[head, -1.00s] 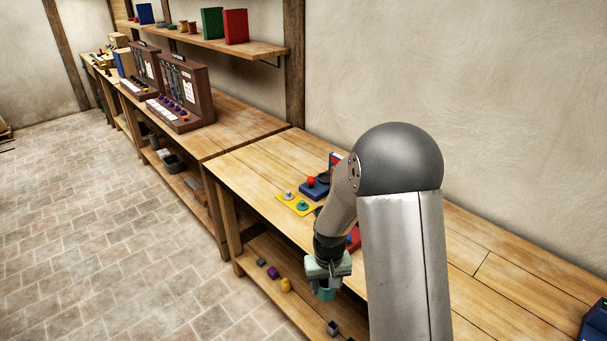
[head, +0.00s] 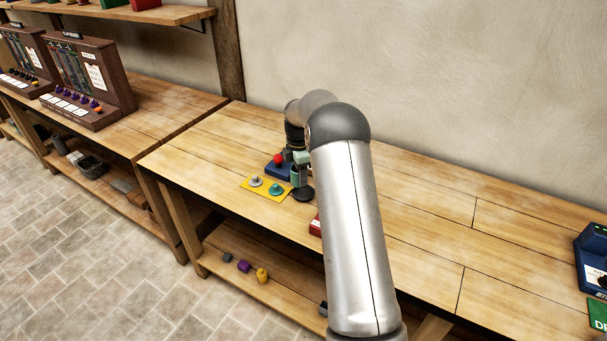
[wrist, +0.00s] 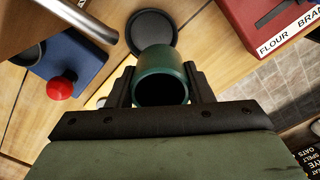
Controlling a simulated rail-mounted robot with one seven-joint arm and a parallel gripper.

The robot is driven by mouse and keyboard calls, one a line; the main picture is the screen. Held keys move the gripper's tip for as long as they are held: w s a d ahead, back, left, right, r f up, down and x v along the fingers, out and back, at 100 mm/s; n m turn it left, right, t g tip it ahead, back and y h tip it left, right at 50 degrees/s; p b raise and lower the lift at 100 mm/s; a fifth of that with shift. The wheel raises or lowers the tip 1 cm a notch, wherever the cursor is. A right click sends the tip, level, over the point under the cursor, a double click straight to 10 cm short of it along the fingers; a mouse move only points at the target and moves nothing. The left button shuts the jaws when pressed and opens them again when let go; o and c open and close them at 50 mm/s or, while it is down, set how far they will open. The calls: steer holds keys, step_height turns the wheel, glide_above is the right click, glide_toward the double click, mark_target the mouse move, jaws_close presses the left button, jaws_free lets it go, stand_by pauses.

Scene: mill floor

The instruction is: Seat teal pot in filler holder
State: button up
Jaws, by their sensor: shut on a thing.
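The teal pot (wrist: 163,68) is between the two dark fingers of my gripper (wrist: 160,84) in the wrist view, with its dark open mouth facing the camera. In the head view my gripper (head: 299,171) is over the bench, partly hidden by my arm. A round black dish (wrist: 152,30) lies just beyond the pot in the wrist view, and shows below the gripper in the head view (head: 303,195). Beside it is a blue unit (wrist: 62,60) with a red knob (wrist: 61,87). I cannot tell for sure which part is the filler holder.
A yellow plate (head: 258,193) with a grey and a teal knob lies left of the gripper. A red box (wrist: 270,25) labelled "FLOUR BRAN" stands right of the dish. A metal bar or tube (wrist: 75,15) crosses the wrist view's upper left. The bench's right side is largely clear.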

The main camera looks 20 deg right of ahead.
steer(key=shift+w+d+r+n, duration=0.1)
steer(key=shift+w+d+n, duration=0.15)
steer(key=shift+d+n, duration=0.2)
steer(key=shift+w+d+n, duration=0.2)
steer(key=shift+d+n, duration=0.15)
steer(key=shift+d, duration=0.2)
steer(key=shift+f+b, duration=1.75)
steer(key=shift+f, duration=1.05)
steer(key=shift+f+b, duration=0.35)
steer(key=shift+f, duration=0.25)
steer(key=o, duration=1.1)
steer(key=shift+f, duration=0.1)
steer(key=shift+r+p, duration=3.3)
steer(key=shift+r, duration=2.35)
